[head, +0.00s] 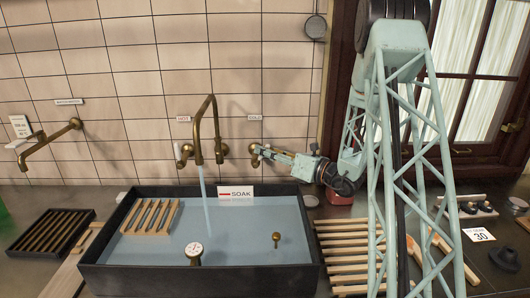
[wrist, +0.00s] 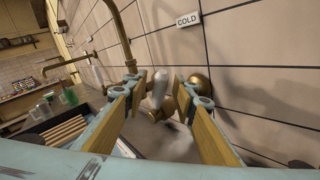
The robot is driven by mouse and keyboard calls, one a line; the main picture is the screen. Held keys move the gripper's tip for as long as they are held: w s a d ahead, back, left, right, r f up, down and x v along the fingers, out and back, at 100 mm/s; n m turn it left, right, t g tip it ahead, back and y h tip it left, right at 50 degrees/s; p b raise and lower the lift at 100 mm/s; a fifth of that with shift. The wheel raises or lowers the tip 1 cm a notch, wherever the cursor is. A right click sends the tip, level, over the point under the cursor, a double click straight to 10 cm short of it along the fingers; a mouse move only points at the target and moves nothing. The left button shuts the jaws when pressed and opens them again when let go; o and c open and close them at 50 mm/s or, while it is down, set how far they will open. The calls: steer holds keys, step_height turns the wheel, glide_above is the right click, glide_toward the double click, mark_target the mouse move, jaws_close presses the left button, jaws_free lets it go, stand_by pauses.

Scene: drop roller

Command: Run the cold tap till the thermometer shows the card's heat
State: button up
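The cold tap handle (wrist: 160,88) has a pale lever on a brass body, below the COLD label (wrist: 188,19). My gripper (wrist: 163,85) is open, its fingertips on either side of the lever; I cannot tell whether they touch it. In the head view my gripper (head: 268,154) is at the right end of the brass tap (head: 208,125). Water (head: 205,195) runs from the spout into the dark basin (head: 200,278). The round dial thermometer (head: 194,249) stands at the basin's front; its reading is too small to tell. A card (head: 478,234) at right shows 30.
A SOAK sign (head: 235,191) stands at the basin's back rim. A slatted rack (head: 152,217) sits in the basin's left part. Another card (head: 20,126) hangs on the left wall, its print blurred. Wooden slats (head: 345,254) lie right of the basin. A HOT handle (head: 183,152) is at left.

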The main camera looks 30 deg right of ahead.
steer(key=shift+w, duration=0.15)
steer(key=shift+c, duration=0.2)
jaws_close()
